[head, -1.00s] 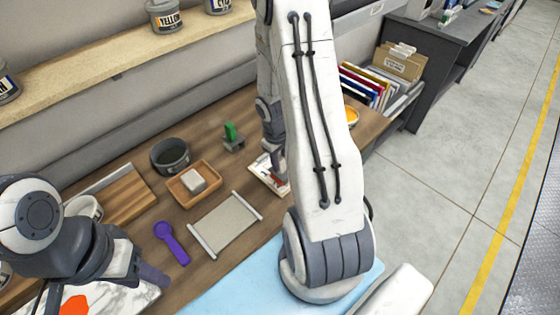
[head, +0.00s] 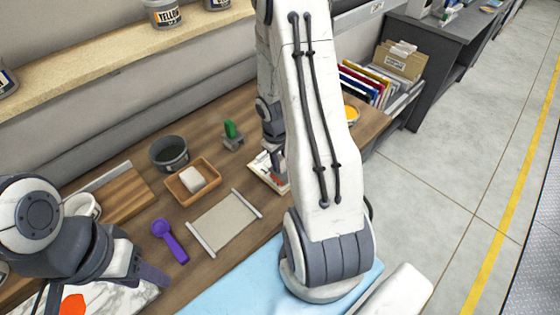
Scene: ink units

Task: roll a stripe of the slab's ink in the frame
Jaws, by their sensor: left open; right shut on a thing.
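The pale stone slab (head: 125,294) lies at the lower left with an orange-red ink patch (head: 73,304) on it. My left gripper (head: 152,277) is open and empty over the slab's right side. A flat pale sheet or frame (head: 262,180) lies on the table near the middle, partly covered by my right arm. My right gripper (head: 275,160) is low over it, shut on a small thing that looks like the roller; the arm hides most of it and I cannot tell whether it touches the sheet.
A dark tub (head: 169,153), a wooden tray (head: 178,190) with a white block (head: 193,178), a green-topped holder (head: 232,134), a pale roll-ended mat (head: 225,222) and a purple scoop (head: 171,240) stand between my arms. A blue mat (head: 235,293) lies in front.

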